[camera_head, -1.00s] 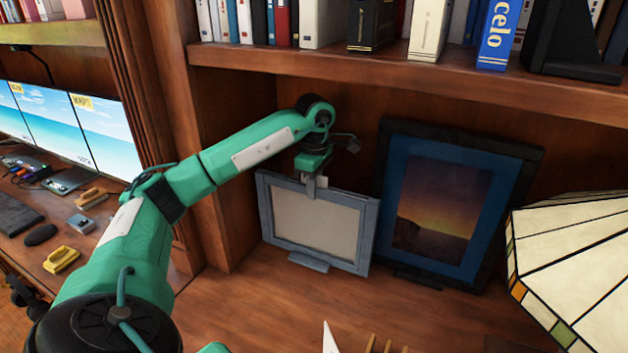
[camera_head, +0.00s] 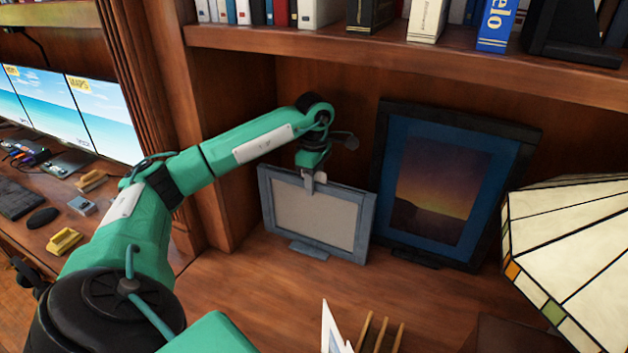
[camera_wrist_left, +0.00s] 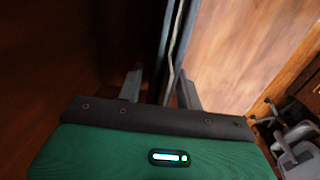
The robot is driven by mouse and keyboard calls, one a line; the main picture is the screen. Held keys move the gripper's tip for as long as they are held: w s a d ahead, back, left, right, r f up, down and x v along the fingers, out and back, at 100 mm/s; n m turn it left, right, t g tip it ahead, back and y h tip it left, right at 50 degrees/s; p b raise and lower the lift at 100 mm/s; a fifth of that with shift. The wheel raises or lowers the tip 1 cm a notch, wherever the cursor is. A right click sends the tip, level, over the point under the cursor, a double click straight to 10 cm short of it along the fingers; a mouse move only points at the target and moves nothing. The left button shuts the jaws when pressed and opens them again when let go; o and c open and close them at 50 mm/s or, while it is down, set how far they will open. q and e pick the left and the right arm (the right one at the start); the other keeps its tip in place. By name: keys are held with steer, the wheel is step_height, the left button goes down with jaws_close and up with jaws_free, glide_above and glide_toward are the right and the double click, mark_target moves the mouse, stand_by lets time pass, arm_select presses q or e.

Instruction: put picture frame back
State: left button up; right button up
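The grey picture frame (camera_head: 318,212) with a blank beige panel stands nearly upright on the wooden shelf surface, left of a larger dark frame. My left gripper (camera_head: 314,182) is at the middle of its top edge, with one finger showing in front of the frame. In the left wrist view, the frame's thin edge (camera_wrist_left: 172,55) runs between the two fingers of my left gripper (camera_wrist_left: 162,88). The fingers are apart, with a visible gap on the left side of the edge. My right gripper is not in view.
A large dark frame with a sunset picture (camera_head: 445,190) leans close on the right. A stained-glass lamp shade (camera_head: 565,250) is at the far right. Pencils and a white pointed item (camera_head: 331,325) are at the front. A book shelf (camera_head: 400,55) overhangs above. Bare wood (camera_head: 260,290) lies in front.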

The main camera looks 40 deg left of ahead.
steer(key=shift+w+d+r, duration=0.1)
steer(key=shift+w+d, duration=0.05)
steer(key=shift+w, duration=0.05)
